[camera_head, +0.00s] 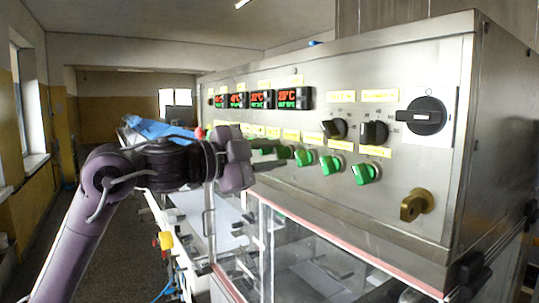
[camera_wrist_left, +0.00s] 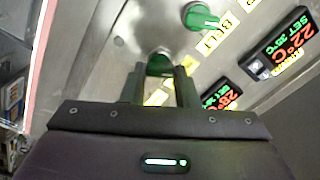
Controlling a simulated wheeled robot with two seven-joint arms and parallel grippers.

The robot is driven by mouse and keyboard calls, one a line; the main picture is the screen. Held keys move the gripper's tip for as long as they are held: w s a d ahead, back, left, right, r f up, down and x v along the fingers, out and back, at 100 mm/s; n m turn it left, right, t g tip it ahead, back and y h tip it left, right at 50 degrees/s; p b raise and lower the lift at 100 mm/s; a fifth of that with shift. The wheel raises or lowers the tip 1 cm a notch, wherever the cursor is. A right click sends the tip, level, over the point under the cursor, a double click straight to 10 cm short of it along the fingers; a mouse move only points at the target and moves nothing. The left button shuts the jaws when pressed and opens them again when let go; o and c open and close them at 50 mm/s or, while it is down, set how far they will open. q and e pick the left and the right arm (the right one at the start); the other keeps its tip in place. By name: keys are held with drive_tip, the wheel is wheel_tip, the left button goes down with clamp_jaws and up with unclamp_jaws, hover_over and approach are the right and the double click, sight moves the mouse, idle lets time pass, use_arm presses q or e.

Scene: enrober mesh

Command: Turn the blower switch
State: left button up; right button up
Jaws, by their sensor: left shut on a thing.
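A row of green rotary switches shows on the steel control panel in the head view; the one at the right end (camera_head: 366,173) and its neighbor (camera_head: 331,164) are clear. My left gripper (camera_head: 270,155) reaches in from the left to the left part of this row. In the left wrist view my left gripper (camera_wrist_left: 160,76) is shut on a green switch (camera_wrist_left: 160,61), its two fingers on either side of the knob. Another green switch (camera_wrist_left: 202,16), beside a label reading BELT, is apart from the fingers. I cannot read which label belongs to the held switch. My right gripper is not in view.
Red-and-green temperature displays (camera_head: 294,98) line the panel above the switches. Black rotary switches (camera_head: 373,132), a large black switch (camera_head: 426,116) and a brass key switch (camera_head: 417,204) sit to the right. A clear-walled enclosure (camera_head: 300,250) lies below the panel.

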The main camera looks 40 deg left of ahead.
use_arm(q)
drive_tip(key=o, duration=1)
drive_tip(key=shift+s+a+f, duration=0.1)
drive_tip(key=b+v, duration=0.5)
drive_tip(key=v, duration=0.2)
drive_tip(key=shift+s, duration=0.25)
drive_tip(key=shift+a, duration=0.1)
